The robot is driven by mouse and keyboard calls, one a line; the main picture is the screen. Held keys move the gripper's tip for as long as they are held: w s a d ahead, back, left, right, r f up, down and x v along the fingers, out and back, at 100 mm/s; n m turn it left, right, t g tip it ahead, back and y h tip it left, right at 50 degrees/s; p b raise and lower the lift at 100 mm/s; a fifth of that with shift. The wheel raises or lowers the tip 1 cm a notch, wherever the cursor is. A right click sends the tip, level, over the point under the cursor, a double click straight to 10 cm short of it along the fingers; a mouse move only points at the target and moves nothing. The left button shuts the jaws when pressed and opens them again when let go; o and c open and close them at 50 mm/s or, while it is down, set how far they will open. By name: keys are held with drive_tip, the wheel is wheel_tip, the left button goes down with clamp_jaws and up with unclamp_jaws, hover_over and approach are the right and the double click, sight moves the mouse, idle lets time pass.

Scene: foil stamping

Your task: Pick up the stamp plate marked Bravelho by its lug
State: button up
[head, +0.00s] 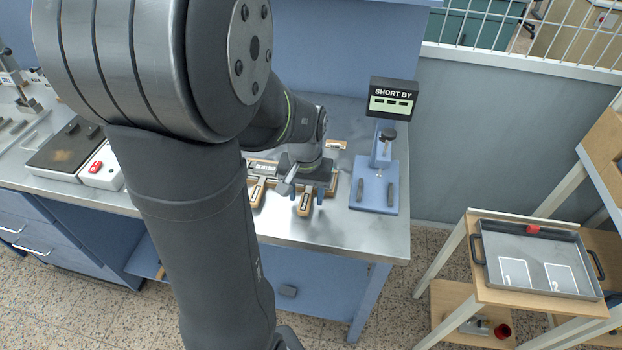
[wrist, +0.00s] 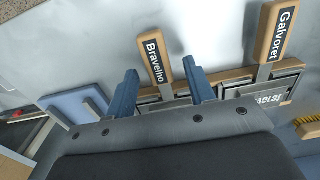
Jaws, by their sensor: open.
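The stamp plate marked Bravelho (wrist: 155,62) has a wooden lug with a black label. In the wrist view the lug lies between the two blue fingers of my open gripper (wrist: 160,68), with a gap on both sides. The plate's body is mostly hidden behind my gripper. In the head view my gripper (head: 306,192) is over the plates on the bench, and a wooden lug (head: 304,207) shows between its fingers. I cannot tell the height of the fingertips over the bench.
A plate marked Galvoret (wrist: 278,38) lies to the right in the wrist view. A blue stand (head: 375,190) with a "SHORT BY" display (head: 392,97) is right of my gripper. A tray (head: 530,262) with areas 1 and 2 sits on a wooden cart. The bench front (head: 340,236) is clear.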

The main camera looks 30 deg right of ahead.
clamp_jaws()
